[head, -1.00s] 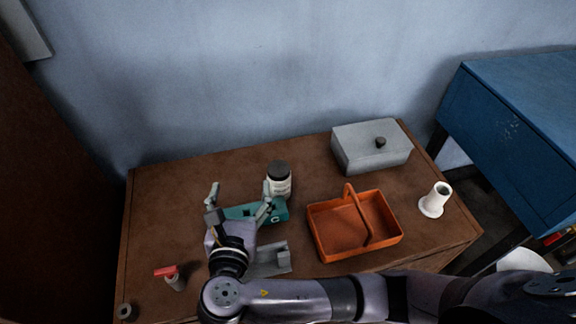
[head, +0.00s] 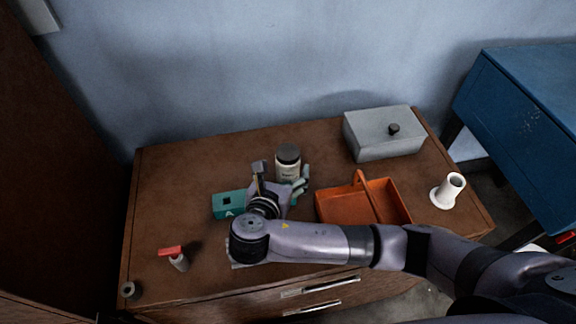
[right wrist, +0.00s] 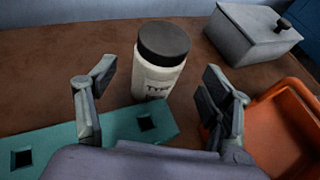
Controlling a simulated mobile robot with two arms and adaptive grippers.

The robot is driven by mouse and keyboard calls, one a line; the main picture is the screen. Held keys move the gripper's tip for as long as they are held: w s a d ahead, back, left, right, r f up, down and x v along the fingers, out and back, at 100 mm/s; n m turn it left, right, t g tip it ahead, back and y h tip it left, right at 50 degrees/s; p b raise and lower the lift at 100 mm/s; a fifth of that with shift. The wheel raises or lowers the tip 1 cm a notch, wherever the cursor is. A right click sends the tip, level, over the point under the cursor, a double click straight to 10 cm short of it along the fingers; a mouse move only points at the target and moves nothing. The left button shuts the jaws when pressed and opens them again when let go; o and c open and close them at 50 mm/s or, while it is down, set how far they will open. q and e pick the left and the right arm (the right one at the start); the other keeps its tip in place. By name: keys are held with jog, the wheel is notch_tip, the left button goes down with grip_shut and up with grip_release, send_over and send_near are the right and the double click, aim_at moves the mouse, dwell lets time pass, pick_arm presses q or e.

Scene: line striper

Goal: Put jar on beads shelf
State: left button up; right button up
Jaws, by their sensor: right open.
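The white jar (head: 288,172) with a black lid and a dark printed label stands upright on the brown table, near the wall. In the right wrist view the jar (right wrist: 158,68) stands just beyond the fingertips, between the lines of the two fingers. My right gripper (head: 281,174) is open and empty at the jar's near side; its fingers also show in the right wrist view (right wrist: 160,82). The gripper and arm hide part of the table in front of the jar. No shelf marked for beads can be made out. My left gripper is not in view.
A teal block with square holes (head: 228,204) lies partly under my right gripper. An orange basket (head: 338,208) is to the right, a grey lidded box (head: 380,140) behind it, a white flanged tube (head: 446,194) far right.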

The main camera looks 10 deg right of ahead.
jog(key=shift+x, duration=2.8)
jog(key=shift+r, duration=0.1)
jog(key=shift+c, duration=0.3)
jog(key=shift+a, duration=0.1)
jog(key=c, duration=1.6)
grip_shut()
jog(key=shift+r, duration=0.15)
